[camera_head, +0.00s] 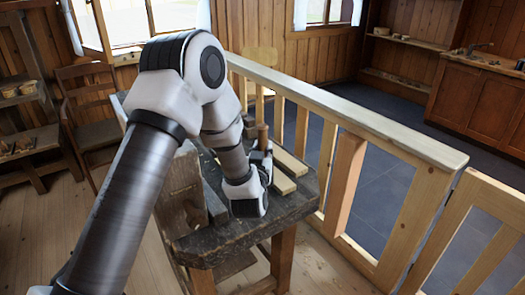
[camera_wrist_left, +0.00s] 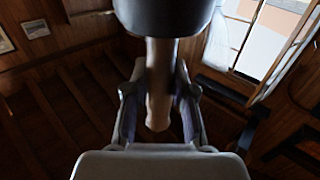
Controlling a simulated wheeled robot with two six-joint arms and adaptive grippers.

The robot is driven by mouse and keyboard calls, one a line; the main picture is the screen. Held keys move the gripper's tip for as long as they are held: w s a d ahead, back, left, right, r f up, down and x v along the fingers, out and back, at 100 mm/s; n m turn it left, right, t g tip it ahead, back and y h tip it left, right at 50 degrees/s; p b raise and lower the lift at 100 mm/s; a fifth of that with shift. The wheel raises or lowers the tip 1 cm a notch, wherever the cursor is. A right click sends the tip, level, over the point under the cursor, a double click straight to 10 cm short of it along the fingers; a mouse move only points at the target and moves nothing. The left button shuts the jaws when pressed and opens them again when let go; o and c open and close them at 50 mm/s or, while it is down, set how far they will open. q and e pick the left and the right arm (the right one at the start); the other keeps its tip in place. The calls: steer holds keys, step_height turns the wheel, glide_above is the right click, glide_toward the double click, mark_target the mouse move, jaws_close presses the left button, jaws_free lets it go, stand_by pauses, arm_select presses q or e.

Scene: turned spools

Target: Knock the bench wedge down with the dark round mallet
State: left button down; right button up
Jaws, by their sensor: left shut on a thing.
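My left gripper (camera_head: 262,160) is over the workbench (camera_head: 250,235), partly hidden by its own wrist. In the left wrist view its fingers (camera_wrist_left: 158,105) are shut on the pale wooden handle (camera_wrist_left: 159,60) of the mallet. The mallet's dark rounded head (camera_wrist_left: 165,14) fills the top of that view. In the head view a short brown piece (camera_head: 262,134), likely the handle, stands up above the gripper. The head is not clearly visible there. I cannot single out the bench wedge for certain; my arm covers part of the bench top. My right gripper is not in view.
Pale wooden pieces (camera_head: 291,161) lie on the bench right of the gripper. A grey bar (camera_head: 214,204) and an upright wooden part (camera_head: 180,192) are at its left. A wooden railing (camera_head: 345,110) runs close behind. A chair (camera_head: 88,105) stands at the left.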

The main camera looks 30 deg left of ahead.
arm_select(q)
steer(key=shift+w+f, duration=0.15)
step_height(320, 180, down, 4)
steer(key=b, duration=0.3)
stand_by(0.4)
